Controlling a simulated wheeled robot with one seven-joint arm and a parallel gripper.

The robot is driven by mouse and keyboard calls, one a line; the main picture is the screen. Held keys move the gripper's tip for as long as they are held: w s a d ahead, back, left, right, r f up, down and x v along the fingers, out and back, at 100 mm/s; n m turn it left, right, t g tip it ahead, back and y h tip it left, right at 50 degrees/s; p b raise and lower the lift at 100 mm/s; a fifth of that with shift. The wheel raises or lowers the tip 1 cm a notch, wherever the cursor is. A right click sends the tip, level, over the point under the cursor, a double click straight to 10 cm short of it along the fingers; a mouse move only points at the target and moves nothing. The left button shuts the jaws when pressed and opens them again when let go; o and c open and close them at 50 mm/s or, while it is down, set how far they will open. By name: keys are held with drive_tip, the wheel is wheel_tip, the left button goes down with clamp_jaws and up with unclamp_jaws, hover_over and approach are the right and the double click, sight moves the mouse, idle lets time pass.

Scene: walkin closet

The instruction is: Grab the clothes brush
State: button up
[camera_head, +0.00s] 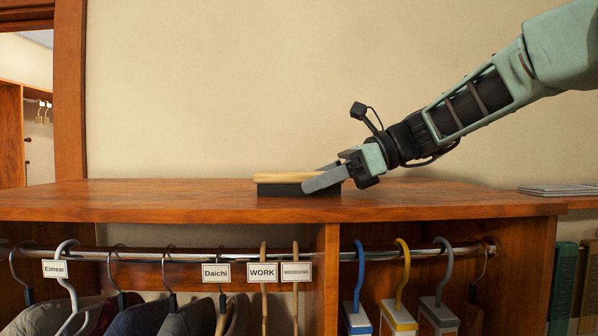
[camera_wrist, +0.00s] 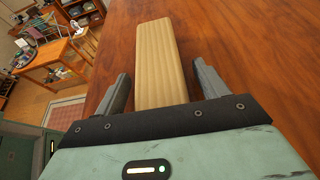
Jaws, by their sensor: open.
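The clothes brush (camera_head: 284,187) lies on the wooden shelf top, with a pale wooden back up and dark bristles down. In the wrist view the brush's ribbed wooden back (camera_wrist: 160,60) points away from my gripper (camera_wrist: 162,88). My gripper is open, one finger on each side of the brush's near end, with gaps visible on both sides. In the head view my gripper (camera_head: 322,174) reaches down from the upper right, and its near finger covers part of the brush's right end. The brush's near end is partly hidden by the gripper body in the wrist view.
The shelf top (camera_head: 430,200) is otherwise clear around the brush. A flat grey stack (camera_head: 556,189) lies at the far right. Below, hangers with clothes and labels hang from a metal rail (camera_head: 200,255). A beige wall (camera_head: 220,90) stands behind the shelf.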

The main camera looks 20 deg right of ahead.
drive_tip(key=shift+w+a+f, duration=0.15)
drive_tip(key=shift+a+f, duration=0.05)
drive_tip(key=shift+a, duration=0.1)
drive_tip(key=c, duration=1.1)
drive_tip(key=shift+c, duration=0.2)
drive_tip(key=shift+r, duration=0.15)
